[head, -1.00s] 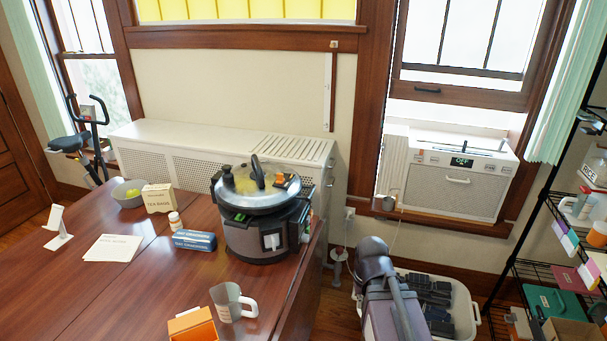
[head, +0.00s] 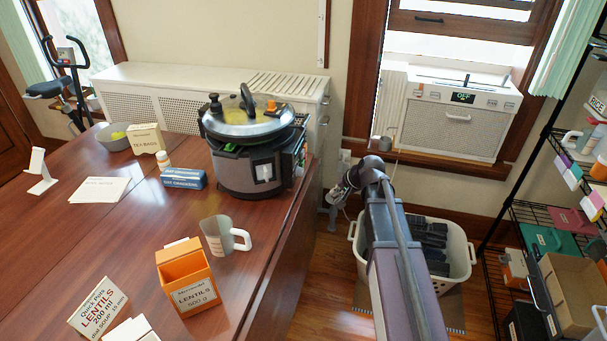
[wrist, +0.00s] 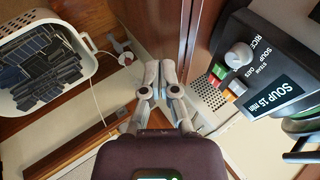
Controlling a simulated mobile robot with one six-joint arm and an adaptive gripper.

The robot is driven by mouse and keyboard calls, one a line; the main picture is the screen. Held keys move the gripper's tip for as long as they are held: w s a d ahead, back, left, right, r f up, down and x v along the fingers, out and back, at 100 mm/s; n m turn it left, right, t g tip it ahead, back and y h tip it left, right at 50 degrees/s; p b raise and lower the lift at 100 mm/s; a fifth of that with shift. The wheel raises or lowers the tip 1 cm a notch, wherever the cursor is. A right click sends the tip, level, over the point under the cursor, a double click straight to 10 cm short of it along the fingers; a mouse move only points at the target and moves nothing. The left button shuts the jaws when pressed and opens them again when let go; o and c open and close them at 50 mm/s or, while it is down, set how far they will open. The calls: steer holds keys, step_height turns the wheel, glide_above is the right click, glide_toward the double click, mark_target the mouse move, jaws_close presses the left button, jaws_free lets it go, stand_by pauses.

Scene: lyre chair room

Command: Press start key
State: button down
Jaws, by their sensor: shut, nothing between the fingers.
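The cooker (head: 243,172) stands near the right edge of the wooden table. In the wrist view its dark control panel is at the right, seen tilted, with a round knob (wrist: 238,55) beside cooking labels. Its display (wrist: 271,94) reads "SOUP 15 min". A green key (wrist: 219,71) sits on the panel's edge in a row with red and pale keys; I cannot read which is start. My gripper (wrist: 160,68) is shut and empty, left of the keys and apart from them. In the head view my gripper (head: 335,194) is right of the cooker, beyond the table edge.
A white basket (head: 461,250) of dark items stands on the floor by my arm. A mug (head: 217,238), an orange lentils box (head: 186,282) and a blue box (head: 184,178) are on the table (head: 120,235). A white cabinet (head: 180,88) stands behind; shelves are at right.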

mark_target(303, 165)
steer(key=w+d+f+m+t+y+b, duration=0.1)
steer(key=w+m+t+b, duration=0.3)
steer(key=w, duration=0.9)
steer(key=shift+d+f+y+b, duration=0.15)
steer(key=shift+d+y+b, duration=0.4)
steer(key=shift+y+b, duration=0.1)
steer(key=shift+a, duration=0.1)
steer(key=w+a, duration=0.2)
steer(key=a, duration=0.6)
steer(key=shift+w, duration=0.35)
steer(key=shift+a, duration=0.25)
stand_by(0.5)
steer(key=shift+w+a, duration=0.1)
steer(key=shift+a, duration=0.2)
